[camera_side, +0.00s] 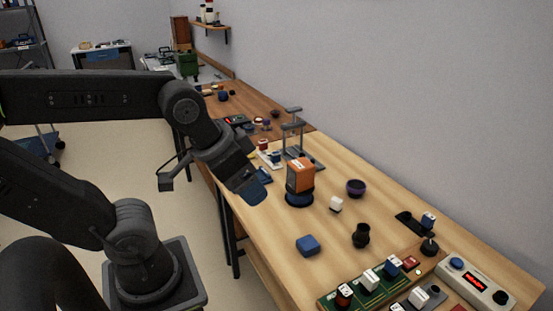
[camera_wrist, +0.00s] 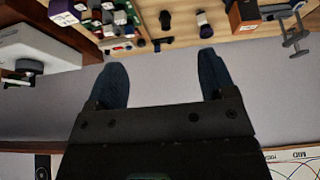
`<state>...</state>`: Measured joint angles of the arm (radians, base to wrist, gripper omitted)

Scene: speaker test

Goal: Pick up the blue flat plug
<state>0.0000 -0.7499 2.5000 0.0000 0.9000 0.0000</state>
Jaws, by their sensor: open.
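An orange block (camera_side: 300,176) stands on a dark blue round base. Green boards (camera_side: 350,291) with several blocks lie at the near end. A grey clamp stand (camera_side: 292,135) rises behind.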

